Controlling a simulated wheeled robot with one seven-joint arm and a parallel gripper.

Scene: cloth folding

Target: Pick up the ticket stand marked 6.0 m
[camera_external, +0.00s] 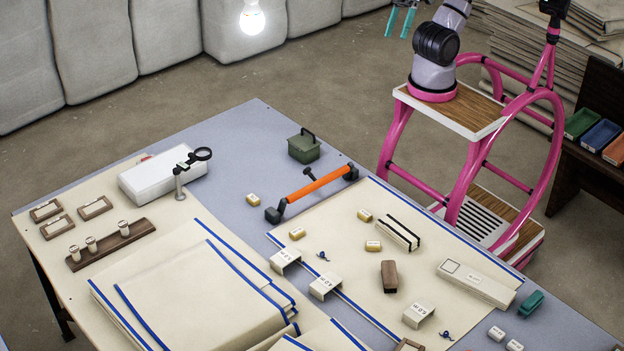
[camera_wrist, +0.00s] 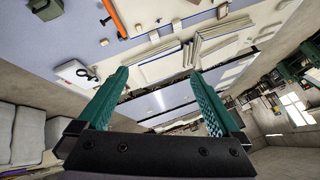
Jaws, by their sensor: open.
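Three small pale folded ticket stands sit on the table's cloth in the external view: one at the left (camera_external: 285,260), one in the middle (camera_external: 324,287) and one nearer the front right (camera_external: 418,314). Each has small dark print, too small to read surely, so I cannot tell which is marked 6.0 m. My gripper (camera_external: 397,35) is raised at the top of the external view, beyond the table and far from all three stands. Its teal fingers are spread and empty, as they also show in the wrist view (camera_wrist: 160,73).
An orange-barred handle (camera_external: 318,185), a green box (camera_external: 304,147) and a magnifier on a stand (camera_external: 180,185) lie toward the table's far side. Small tan blocks, a brown block (camera_external: 389,276) and a long pale box (camera_external: 478,284) surround the stands. Folded cloths (camera_external: 195,290) cover the front left.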

